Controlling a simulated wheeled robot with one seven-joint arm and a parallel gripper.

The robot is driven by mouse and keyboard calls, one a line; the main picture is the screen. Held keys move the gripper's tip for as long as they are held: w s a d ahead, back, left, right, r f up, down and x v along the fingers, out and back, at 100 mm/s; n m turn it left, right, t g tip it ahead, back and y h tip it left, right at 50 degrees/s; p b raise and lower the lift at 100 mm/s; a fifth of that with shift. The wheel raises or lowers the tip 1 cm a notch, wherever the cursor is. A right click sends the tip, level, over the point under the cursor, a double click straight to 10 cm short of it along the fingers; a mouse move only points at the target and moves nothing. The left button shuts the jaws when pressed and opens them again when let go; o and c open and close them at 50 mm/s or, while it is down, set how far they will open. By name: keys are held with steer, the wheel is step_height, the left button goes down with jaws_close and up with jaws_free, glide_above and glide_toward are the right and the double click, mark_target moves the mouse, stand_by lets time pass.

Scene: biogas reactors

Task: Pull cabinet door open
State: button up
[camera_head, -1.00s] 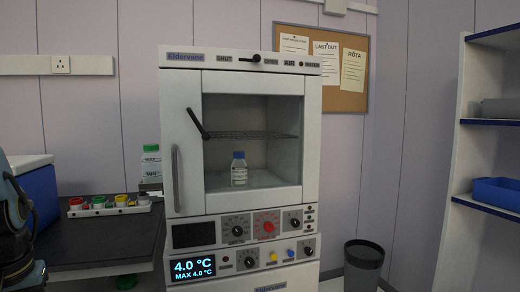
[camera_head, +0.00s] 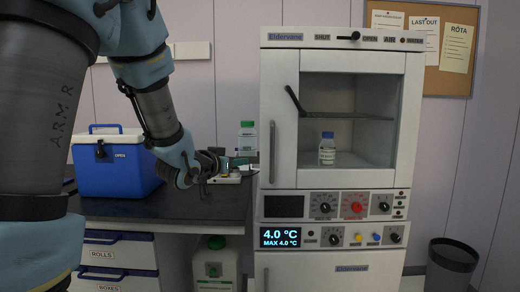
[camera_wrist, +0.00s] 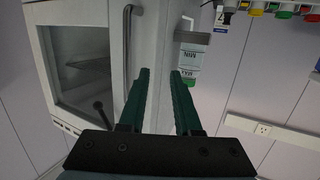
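The white cabinet (camera_head: 410,120) stands right of centre in the head view. Its glass-fronted door (camera_head: 285,90) looks shut, with a vertical grey handle (camera_head: 272,150) on its left edge. A black lever (camera_head: 294,100) slants across the door. My gripper (camera_head: 212,172) is left of the handle, apart from it. In the wrist view, my gripper (camera_wrist: 160,78) is open, its two green fingers apart with nothing held. The handle (camera_wrist: 129,45) shows just left of the left fingertip there, and the door (camera_wrist: 80,45) beyond it.
A blue cool box (camera_head: 110,168) stands on the dark bench (camera_head: 200,203) at left. A green-capped bottle (camera_head: 247,141) and a tray of coloured caps (camera_wrist: 285,8) are beside the cabinet. A dark bin (camera_head: 452,262) stands on the floor at right.

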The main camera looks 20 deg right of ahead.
mark_target(271, 146)
steer(key=s+d+r+m+g+h, duration=0.1)
steer(key=s+d+r+m+h, duration=0.1)
steer(key=s+d+r+h, duration=0.15)
steer(key=shift+y, duration=0.25)
steer(key=p+x, duration=0.3)
steer(key=x, duration=0.8)
steer(key=shift+w+f, duration=0.2)
steer(key=shift+w, duration=0.05)
jaws_close()
stand_by(0.6)
